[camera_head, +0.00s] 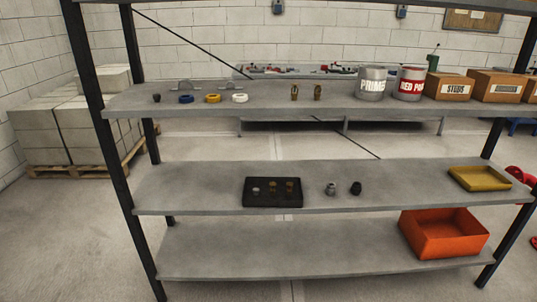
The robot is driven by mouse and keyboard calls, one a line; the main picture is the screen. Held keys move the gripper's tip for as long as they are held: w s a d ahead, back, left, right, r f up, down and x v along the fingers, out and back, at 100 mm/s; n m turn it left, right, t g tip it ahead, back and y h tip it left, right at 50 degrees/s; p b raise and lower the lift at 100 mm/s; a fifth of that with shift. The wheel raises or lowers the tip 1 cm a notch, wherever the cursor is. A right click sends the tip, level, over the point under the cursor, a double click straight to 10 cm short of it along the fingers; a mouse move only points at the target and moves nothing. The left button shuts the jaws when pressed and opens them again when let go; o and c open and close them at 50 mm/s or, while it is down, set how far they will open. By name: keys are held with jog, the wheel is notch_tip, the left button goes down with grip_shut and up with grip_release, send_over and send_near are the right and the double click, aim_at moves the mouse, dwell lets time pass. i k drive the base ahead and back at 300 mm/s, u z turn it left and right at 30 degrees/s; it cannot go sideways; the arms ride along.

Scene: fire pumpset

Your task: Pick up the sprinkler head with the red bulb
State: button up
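Two small upright brass fittings that look like sprinkler heads stand side by side on the upper shelf, the left one (294,92) and the right one (318,92). On the middle shelf a black tray (249,201) holds a few small pieces, among them two brass-coloured ones, the left (274,187) and the right (290,187). All are too small in the head view to tell which has a red bulb. My gripper is not in view, so its distance from them cannot be seen.
The upper shelf (190,112) also bears coloured rings, two cans (371,84) and labelled boxes (448,87). On the middle shelf are two small fittings (331,189) and a yellow tray (478,179). An orange bin (443,236) sits below. Dark posts (99,130) frame the rack.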

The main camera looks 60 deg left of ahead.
aim_at(289, 190)
jog(key=u, duration=2.55)
